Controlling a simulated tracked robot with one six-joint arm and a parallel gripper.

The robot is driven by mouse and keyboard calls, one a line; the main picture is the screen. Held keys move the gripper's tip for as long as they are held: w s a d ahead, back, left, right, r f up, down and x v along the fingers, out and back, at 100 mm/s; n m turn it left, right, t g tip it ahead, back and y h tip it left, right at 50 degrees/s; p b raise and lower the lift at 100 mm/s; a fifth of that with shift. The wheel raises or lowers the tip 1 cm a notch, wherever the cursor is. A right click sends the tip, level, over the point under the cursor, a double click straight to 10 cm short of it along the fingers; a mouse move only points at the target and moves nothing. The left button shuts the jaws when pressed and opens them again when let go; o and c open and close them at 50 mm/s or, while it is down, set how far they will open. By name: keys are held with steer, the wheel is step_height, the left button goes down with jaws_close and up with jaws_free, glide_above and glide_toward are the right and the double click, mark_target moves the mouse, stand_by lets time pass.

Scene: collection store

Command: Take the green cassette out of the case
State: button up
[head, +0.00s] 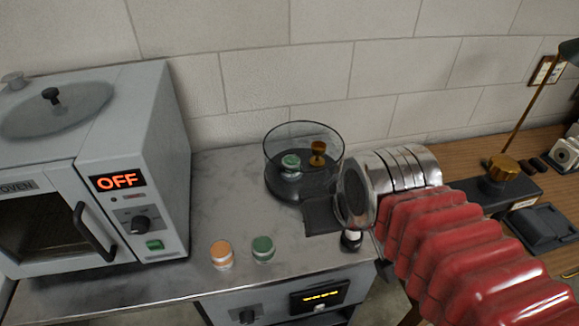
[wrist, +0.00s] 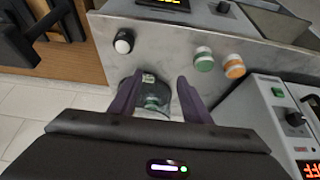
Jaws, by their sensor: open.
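The case appears to be a clear round container (head: 272,165) with a dark base on the grey counter, near the back wall. Inside stands a small cylinder with a green top and pale body, apparently the green cassette (head: 290,161). An amber cup-like piece (head: 318,149) is beside it. In the wrist view my gripper (wrist: 161,76) is open, its two purple fingers apart. The green cassette (wrist: 152,101) shows between them, partly hidden by the gripper body. The fingers look empty; I cannot tell their height above the case. The head view does not show the fingertips clearly.
An orange-topped cylinder (head: 221,254) and another green-topped cylinder (head: 263,248) stand on the counter in front of the case. A grey oven (head: 140,170) reading OFF is at the left. A white-topped black knob (head: 351,240) is near my arm. A wooden desk (head: 470,160) lies at the right.

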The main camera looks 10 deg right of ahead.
steer(key=shift+o, duration=0.7)
steer(key=shift+w+r, duration=0.25)
steer(key=shift+w, duration=0.1)
steer(key=o, duration=0.3)
steer(key=w+r, duration=0.1)
steer(key=w, duration=0.1)
steer(key=w+r+m+g, duration=0.1)
steer(key=w, duration=0.1)
steer(key=w+r+m, duration=0.1)
steer(key=w+r, duration=0.1)
steer(key=shift+w+d, duration=0.25)
steer(key=shift+w, duration=0.05)
steer(key=w+m+g, duration=0.1)
steer(key=w+m, duration=0.1)
steer(key=w, duration=0.6)
steer(key=w+f+m+g, duration=0.1)
steer(key=w+m+g, duration=0.1)
steer(key=w, duration=0.6)
steer(key=w+f+m+g, duration=0.1)
steer(key=w+m, duration=0.2)
steer(key=w, duration=0.4)
steer(key=shift+w+d+f+g, duration=0.2)
steer(key=shift+w+g, duration=0.1)
steer(key=shift+w, duration=0.1)
glide_above(292, 159)
steer(key=shift+f, duration=4.3)
